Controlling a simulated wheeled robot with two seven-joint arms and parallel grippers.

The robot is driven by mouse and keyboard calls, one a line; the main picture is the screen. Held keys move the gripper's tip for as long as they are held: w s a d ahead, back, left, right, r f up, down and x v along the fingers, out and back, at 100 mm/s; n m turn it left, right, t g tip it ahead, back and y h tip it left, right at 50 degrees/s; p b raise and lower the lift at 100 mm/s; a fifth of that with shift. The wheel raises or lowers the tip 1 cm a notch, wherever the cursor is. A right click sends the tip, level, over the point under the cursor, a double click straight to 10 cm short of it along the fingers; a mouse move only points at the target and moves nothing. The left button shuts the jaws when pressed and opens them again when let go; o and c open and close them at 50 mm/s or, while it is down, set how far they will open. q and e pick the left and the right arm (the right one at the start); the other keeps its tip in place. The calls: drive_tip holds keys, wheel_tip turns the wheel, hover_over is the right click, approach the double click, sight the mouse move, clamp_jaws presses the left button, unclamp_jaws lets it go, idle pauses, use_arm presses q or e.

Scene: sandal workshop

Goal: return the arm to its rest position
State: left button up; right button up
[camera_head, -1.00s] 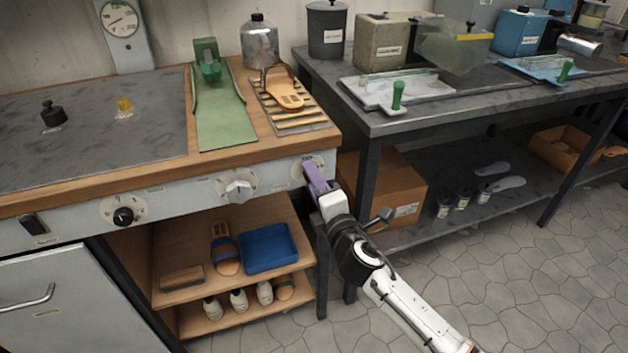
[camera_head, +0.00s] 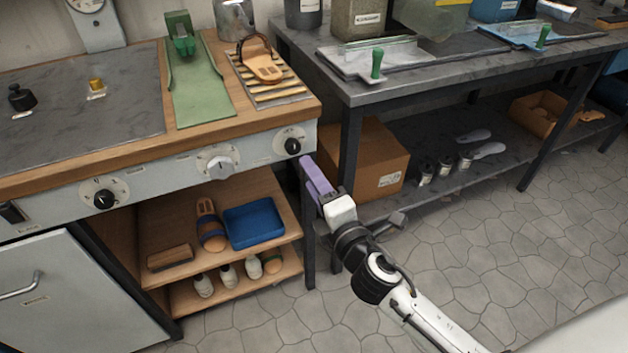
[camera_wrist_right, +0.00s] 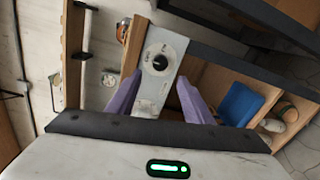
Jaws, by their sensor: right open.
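My right gripper (camera_head: 311,177) is open and empty in the head view, with purple fingers. It is in front of the workbench's right end, just below and right of the rightmost knob (camera_head: 292,146). In the right wrist view, the two purple fingers (camera_wrist_right: 162,98) stand apart with the grey control panel (camera_wrist_right: 150,90) and its black knob (camera_wrist_right: 160,62) showing beyond them. My right arm (camera_head: 375,275) reaches up from the lower right of the head view. My left gripper is not in view.
The wooden workbench (camera_head: 135,143) carries a sandal (camera_head: 262,66) on a slatted rack. Its lower shelf holds a blue tray (camera_head: 253,226). A dark table (camera_head: 400,88) stands at the right, with a cardboard box (camera_head: 373,160) beneath. The tiled floor (camera_head: 510,225) at the right is clear.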

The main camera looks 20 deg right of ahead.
drive_tip(key=shift+s, duration=0.3)
drive_tip(key=s+a+f+m+g+y+p, duration=0.1)
drive_tip(key=s+f+m+g, duration=0.8)
drive_tip(key=s+f+m, duration=0.9)
drive_tip(key=s+a+f+y, duration=0.1)
drive_tip(key=s+a+f, duration=0.1)
drive_tip(key=s, duration=0.4)
drive_tip(key=shift+f, duration=0.85)
